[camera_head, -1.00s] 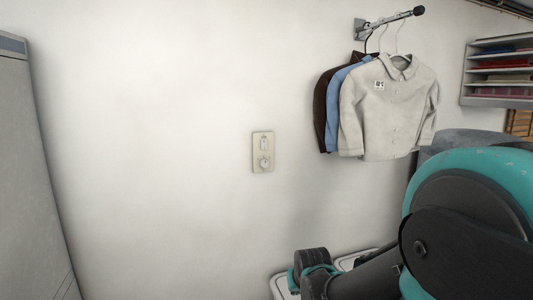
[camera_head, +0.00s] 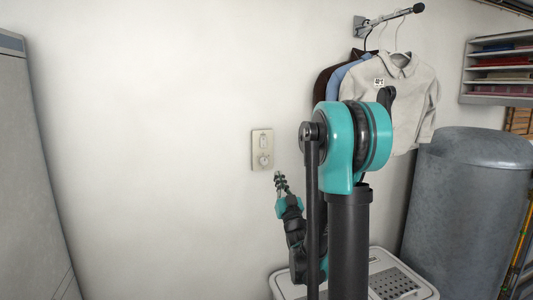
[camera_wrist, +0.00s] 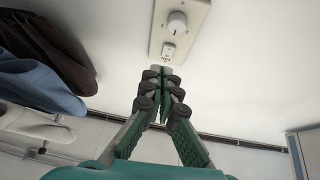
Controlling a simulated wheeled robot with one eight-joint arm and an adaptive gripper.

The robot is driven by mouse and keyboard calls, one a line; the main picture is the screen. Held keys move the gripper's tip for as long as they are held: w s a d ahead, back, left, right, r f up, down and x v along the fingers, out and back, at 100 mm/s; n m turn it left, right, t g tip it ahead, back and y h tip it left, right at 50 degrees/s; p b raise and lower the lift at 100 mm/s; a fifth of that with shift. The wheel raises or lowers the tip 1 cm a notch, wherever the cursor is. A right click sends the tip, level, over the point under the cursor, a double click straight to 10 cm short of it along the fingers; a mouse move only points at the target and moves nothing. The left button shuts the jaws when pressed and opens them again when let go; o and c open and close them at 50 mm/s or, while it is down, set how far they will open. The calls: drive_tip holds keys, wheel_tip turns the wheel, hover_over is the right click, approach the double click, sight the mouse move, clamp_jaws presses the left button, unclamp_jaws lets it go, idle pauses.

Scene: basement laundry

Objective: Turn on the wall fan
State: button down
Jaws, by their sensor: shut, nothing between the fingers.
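A cream wall plate (camera_head: 255,150) is fixed to the white wall, with a small switch (camera_head: 263,141) above a round dial (camera_head: 264,160). In the wrist view the plate (camera_wrist: 193,43) appears turned over, with the dial (camera_wrist: 177,22) above the switch (camera_wrist: 168,50). My gripper (camera_head: 278,175) is shut and empty, just below and right of the plate in the head view. In the wrist view my fingertips (camera_wrist: 161,71) point at the plate near its switch end. Whether they touch it I cannot tell. No fan shows in either view.
Shirts (camera_head: 405,80) hang from a wall rod at the upper right, behind my arm. A grey cylindrical tank (camera_head: 465,210) and a lidded white hamper (camera_head: 412,275) stand at the lower right. A tall pale cabinet (camera_head: 30,180) is at the left. The wall left of the plate is clear.

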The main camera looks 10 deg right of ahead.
drive_tip(key=shift+s+a+r+n+t+y, duration=0.25)
drive_tip(key=shift+r+n+t+y, duration=0.1)
drive_tip(key=shift+r+y, duration=0.1)
drive_tip(key=shift+s+a+r+n+t+y, duration=0.15)
drive_tip(key=shift+a+r+n+t+y, duration=0.1)
drive_tip(key=shift+r+t+y, duration=0.15)
drive_tip(key=shift+w, duration=0.1)
approach(264, 144)
wheel_tip(264, 144, up, 4)
drive_tip(key=w, duration=0.3)
drive_tip(key=shift+w+a, duration=0.25)
drive_tip(key=shift+a, duration=0.1)
drive_tip(key=shift+w, duration=0.5)
drive_tip(key=shift+a, duration=0.1)
